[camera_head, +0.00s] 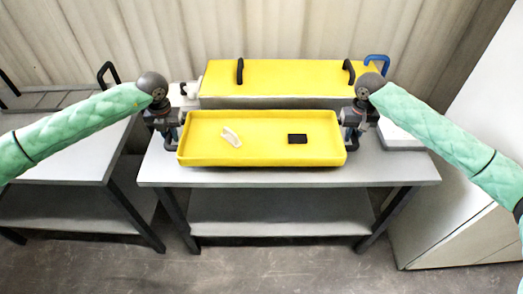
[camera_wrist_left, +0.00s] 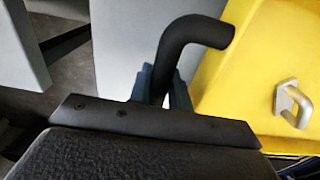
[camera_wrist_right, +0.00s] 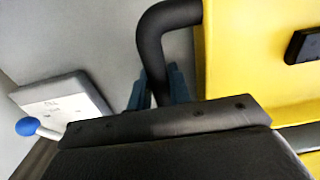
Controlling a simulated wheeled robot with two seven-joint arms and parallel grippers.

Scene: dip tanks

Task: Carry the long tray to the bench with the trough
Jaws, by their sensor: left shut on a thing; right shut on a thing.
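The long tray (camera_head: 265,152) is yellow and shallow, with a pale handle-shaped piece (camera_head: 231,137) and a black block (camera_head: 297,139) in it. It is over the front of the middle bench (camera_head: 300,178); I cannot tell whether it touches the top. My left gripper (camera_head: 171,137) is shut on the black handle (camera_wrist_left: 180,50) at the tray's left end. My right gripper (camera_head: 353,136) is shut on the black handle (camera_wrist_right: 155,45) at its right end. Behind the tray is a long grey box with a yellow top (camera_head: 290,77) and two black handles, seemingly the trough.
A second grey bench (camera_head: 60,165) with a rack and black handle stands at the left. A pale box (camera_head: 402,136) sits at the middle bench's right end; a blue knob (camera_wrist_right: 27,126) shows by it. A pale cabinet (camera_head: 430,190) stands at the right.

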